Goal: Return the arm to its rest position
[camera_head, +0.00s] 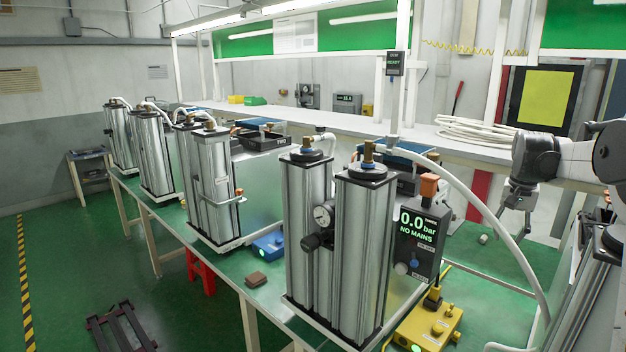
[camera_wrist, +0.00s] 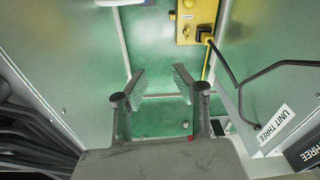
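My gripper (camera_head: 514,228) is at the right side of the head view, pointing down, with the grey arm coming in from the right edge. It hangs to the right of the nearest pair of silver columns (camera_head: 335,240) and its display box (camera_head: 418,240), touching neither. In the wrist view my gripper (camera_wrist: 160,86) has its two ribbed fingers well apart and nothing between them. A green surface shows below and beyond the fingers. The display reads 0.0 bar, NO MAINS.
A yellow box (camera_head: 428,326) sits by the nearest columns; a yellow box with a cable also shows in the wrist view (camera_wrist: 196,20). A white hose (camera_head: 490,215) arches close to my gripper. A panel marked UNIT THREE (camera_wrist: 272,124) stands at the right of the wrist view.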

